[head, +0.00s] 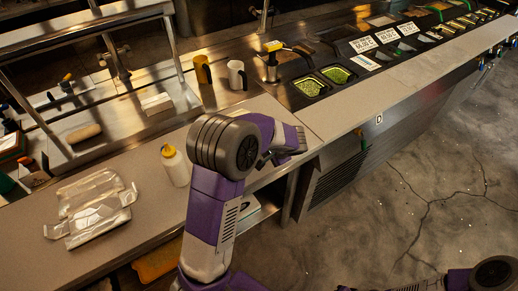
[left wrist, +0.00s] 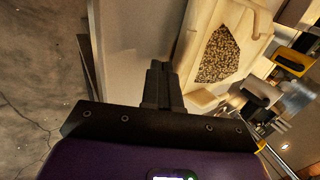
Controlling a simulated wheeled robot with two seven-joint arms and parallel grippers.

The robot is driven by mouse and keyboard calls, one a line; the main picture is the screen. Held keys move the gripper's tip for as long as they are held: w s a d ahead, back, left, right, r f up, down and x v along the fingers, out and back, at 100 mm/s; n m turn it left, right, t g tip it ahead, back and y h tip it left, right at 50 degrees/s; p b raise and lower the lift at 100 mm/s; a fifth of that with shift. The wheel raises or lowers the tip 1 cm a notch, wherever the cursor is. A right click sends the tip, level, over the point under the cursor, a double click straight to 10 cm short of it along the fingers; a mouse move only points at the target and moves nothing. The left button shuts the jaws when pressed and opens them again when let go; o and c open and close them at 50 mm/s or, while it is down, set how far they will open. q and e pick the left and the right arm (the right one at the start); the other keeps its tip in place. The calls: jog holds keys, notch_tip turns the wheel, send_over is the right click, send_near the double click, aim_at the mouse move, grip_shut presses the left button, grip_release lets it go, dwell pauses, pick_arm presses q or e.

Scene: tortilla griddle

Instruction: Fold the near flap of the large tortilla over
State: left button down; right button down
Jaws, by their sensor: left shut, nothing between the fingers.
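The large tortilla (left wrist: 247,45) lies on the counter in the upper right of the left wrist view. It is cream-coloured, with pale folded-looking parts around a dark speckled filling (left wrist: 220,55). I cannot make it out in the head view, where my left arm covers part of the counter. My left gripper (left wrist: 158,68) is shut and empty, with its fingertips beside the tortilla's left edge in the left wrist view. I cannot tell whether they touch it. In the head view the left gripper (head: 264,159) is over the counter's front edge. My right arm shows only at the bottom right.
An opened foil wrapper (head: 94,207) lies on the counter at left. A white bottle with a yellow cap (head: 174,165) stands left of my arm. Green-filled bins (head: 336,74) are at upper right.

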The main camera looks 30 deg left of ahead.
pick_arm(q)
jog(key=shift+a, duration=0.15)
jog(key=shift+w+a, duration=0.15)
jog(key=shift+a, duration=0.05)
jog(key=shift+w+a+r, duration=0.15)
jog(key=shift+a+r, duration=0.2)
jog(key=shift+a, duration=0.05)
dwell(0.4)
